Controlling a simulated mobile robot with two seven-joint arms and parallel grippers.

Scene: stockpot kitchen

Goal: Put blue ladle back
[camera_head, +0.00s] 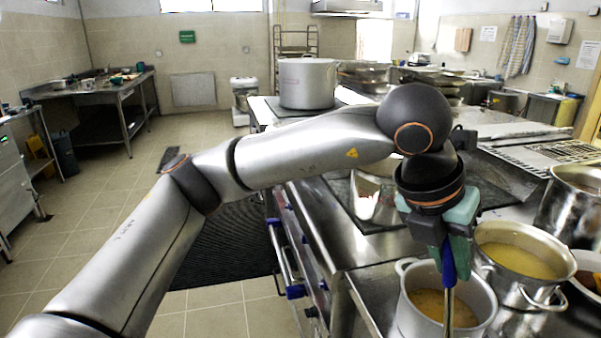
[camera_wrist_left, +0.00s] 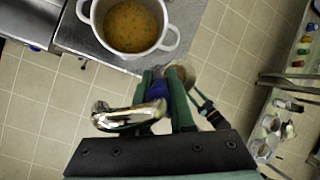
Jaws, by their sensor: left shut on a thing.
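My left gripper (camera_head: 452,226) is shut on the blue handle of the blue ladle (camera_head: 448,268). The ladle hangs upright, its metal shaft running down past the lower edge of the head view. The shaft crosses in front of a pale two-handled pot of soup (camera_head: 484,306). In the left wrist view, the blue handle sits between my green fingers (camera_wrist_left: 164,98), and the same pot (camera_wrist_left: 167,43) stands apart beyond them. No ladle shows inside that pot there. A shiny metal piece lies left of the fingers. My right gripper is not in view.
A steel pot of yellowish soup (camera_head: 522,249) stands close on the right, with another tall pot (camera_head: 574,205) behind it. A large lidded stockpot (camera_head: 307,83) stands far back on the counter. Open tiled floor (camera_head: 215,315) lies left of the counter.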

